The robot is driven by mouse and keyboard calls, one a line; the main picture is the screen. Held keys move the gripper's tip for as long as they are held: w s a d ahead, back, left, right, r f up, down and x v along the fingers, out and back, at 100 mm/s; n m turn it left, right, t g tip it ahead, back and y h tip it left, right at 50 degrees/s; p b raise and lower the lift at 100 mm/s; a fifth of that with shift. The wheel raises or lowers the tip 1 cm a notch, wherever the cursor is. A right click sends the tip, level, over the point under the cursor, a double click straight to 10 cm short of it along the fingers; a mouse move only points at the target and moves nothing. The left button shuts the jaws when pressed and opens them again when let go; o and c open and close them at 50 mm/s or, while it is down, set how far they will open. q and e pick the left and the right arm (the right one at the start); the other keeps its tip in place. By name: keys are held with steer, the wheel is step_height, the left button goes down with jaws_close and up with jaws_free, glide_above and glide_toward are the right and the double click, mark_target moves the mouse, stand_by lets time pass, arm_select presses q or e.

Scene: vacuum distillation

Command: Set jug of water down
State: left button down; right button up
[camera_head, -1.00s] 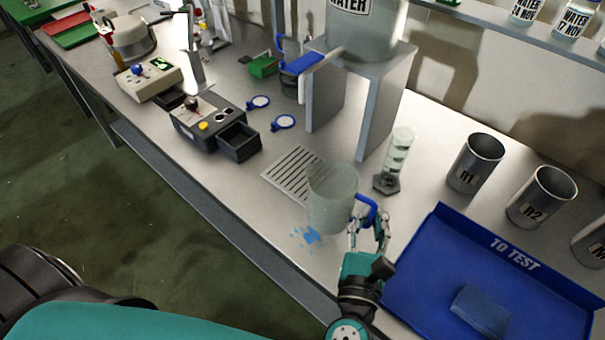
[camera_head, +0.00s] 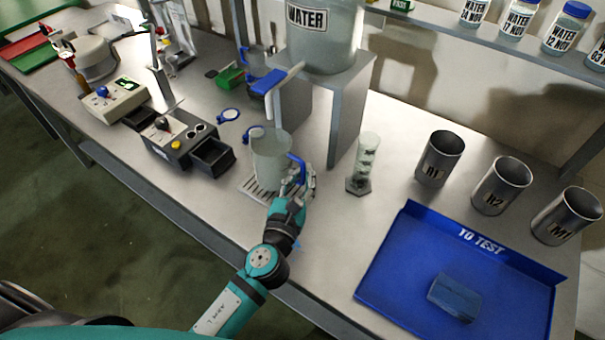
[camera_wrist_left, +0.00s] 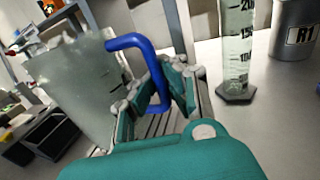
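The clear jug of water (camera_head: 271,157) has a blue handle (camera_head: 297,168) and is upright over the slotted metal drain grate (camera_head: 253,193) below the water tank. Whether its base touches the grate is hard to tell. My left gripper (camera_head: 300,183) is at the handle, on the jug's right side. In the left wrist view, the blue handle (camera_wrist_left: 158,70) runs between the gripper's two fingers (camera_wrist_left: 160,88), which close around it. The jug body (camera_wrist_left: 78,88) shows to their left. My right gripper is not in view.
The water tank (camera_head: 325,35) stands on a grey stand (camera_head: 347,105) behind the jug. A glass cylinder (camera_head: 364,165) stands close to the right, beyond it cups R1 (camera_head: 440,158) and R2 (camera_head: 501,186). A blue tray (camera_head: 400,262) lies front right. Black instrument boxes (camera_head: 180,140) are at left.

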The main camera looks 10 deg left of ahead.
arm_select(q)
steer(key=shift+w+a+f, duration=0.1)
steer(key=shift+w, duration=0.8)
steer(key=shift+f+b, duration=1.05)
steer(key=shift+f, duration=0.75)
steer(key=shift+f, duration=0.15)
steer(key=c, duration=1.4)
jaws_free()
steer(key=shift+c, duration=0.2)
